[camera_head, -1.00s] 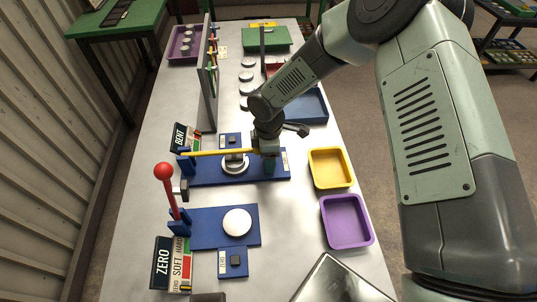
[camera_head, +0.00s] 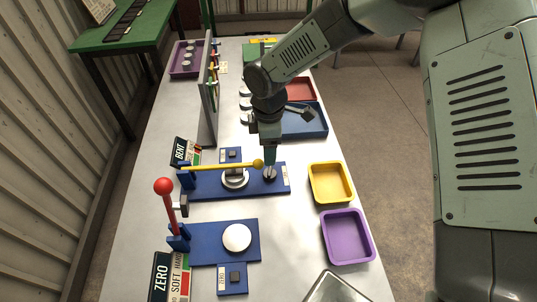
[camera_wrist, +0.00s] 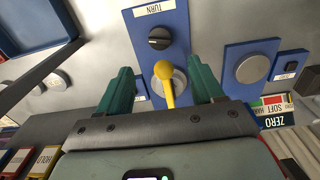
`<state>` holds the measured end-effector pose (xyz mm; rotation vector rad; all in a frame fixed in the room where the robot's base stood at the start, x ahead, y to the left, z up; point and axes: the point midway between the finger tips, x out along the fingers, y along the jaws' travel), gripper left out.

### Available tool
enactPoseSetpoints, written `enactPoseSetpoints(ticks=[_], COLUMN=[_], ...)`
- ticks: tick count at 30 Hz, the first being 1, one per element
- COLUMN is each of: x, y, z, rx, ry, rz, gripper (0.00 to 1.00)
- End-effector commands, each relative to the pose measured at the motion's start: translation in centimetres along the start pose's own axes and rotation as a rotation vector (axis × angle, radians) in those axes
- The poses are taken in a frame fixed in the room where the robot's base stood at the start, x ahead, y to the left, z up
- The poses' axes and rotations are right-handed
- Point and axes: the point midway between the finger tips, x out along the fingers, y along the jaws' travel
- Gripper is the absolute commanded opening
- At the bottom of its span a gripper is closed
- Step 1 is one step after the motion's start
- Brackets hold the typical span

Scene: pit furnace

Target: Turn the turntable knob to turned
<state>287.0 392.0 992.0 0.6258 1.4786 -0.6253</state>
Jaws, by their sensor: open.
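The turntable knob (camera_head: 269,174) is a dark round knob at the right end of a blue base plate (camera_head: 208,187). In the wrist view the knob (camera_wrist: 159,38) shows a pale mark line and sits below a white TURN label (camera_wrist: 154,10). My gripper (camera_head: 269,160) is above the knob in the head view. In the wrist view my gripper (camera_wrist: 163,80) has its two green fingers wide apart with nothing held, and the knob lies beyond the fingertips. The exact gap cannot be told.
A yellow lever (camera_head: 220,166) crosses the plate beside the gripper; its ball end (camera_wrist: 163,70) shows between the fingers. A red-balled lever (camera_head: 164,187) stands to the left. Yellow (camera_head: 331,182) and purple (camera_head: 347,237) trays lie to the right.

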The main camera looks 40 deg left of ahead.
Motion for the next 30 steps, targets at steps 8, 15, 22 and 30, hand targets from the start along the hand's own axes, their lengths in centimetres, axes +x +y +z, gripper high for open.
enactPoseSetpoints(ticks=[8, 15, 22, 30], x=[-0.4, -0.3, -0.2, 3.2], y=[-0.1, 0.0, 0.2, 0.1], z=[0.0, 0.3, 0.8, 0.8], rx=[-0.001, -0.160, -0.496, -0.527], ry=[0.000, 0.002, 0.002, 0.002], rz=[-0.001, -0.005, -0.002, -0.004], gripper=[0.67, 0.67, 0.67, 0.67])
